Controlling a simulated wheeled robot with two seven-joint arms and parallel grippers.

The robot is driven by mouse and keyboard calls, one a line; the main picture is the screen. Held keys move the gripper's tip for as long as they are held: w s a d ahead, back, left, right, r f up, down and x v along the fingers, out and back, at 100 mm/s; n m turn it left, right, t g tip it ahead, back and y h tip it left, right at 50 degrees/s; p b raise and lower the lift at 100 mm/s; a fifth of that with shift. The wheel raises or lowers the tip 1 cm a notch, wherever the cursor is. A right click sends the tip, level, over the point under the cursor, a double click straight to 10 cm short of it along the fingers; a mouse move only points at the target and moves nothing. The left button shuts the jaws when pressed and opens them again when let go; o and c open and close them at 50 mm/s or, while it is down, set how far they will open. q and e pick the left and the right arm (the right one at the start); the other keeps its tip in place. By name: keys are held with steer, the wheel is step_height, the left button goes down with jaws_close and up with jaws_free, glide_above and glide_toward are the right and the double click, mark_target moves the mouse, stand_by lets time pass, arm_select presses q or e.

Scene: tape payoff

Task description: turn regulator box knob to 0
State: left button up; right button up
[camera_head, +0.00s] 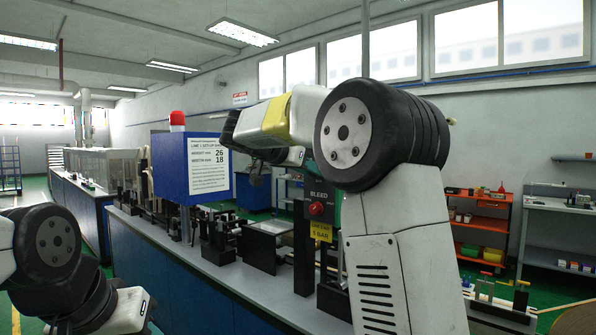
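A dark box (318,250) marked "BLEED" stands on the bench, partly hidden behind my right arm. It carries a red round button or knob (317,208) and a yellow label (321,231) that seems to read "5 BAR". No separate regulator knob or its setting can be made out; my arm covers the box's right side. My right gripper (257,174) is small and dark, hanging left of and above the box, apart from it. Its fingers are too unclear to tell open from shut. My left arm shows at the lower left, but its gripper is not visible.
A long blue bench (190,285) carries dark fixtures and a pale flat plate (269,227). A blue sign box (190,166) with a red lamp (177,119) stands left of my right gripper. An orange shelf (480,228) and a grey table (555,202) stand at the right.

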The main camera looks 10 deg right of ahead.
jaws_close()
steer(key=shift+w+a+f+n+t+h, duration=0.2)
steer(key=shift+n+h, duration=1.25)
steer(key=shift+n, duration=3.1)
steer(key=shift+s+d+f+n+t+h, duration=0.2)
steer(key=shift+n+h, duration=1.3)
steer(key=shift+n, duration=3)
steer(key=shift+w+a+f+n+t+h, duration=0.25)
steer(key=shift+n+h, duration=1.2)
steer(key=shift+n, duration=3.1)
steer(key=shift+s, duration=0.1)
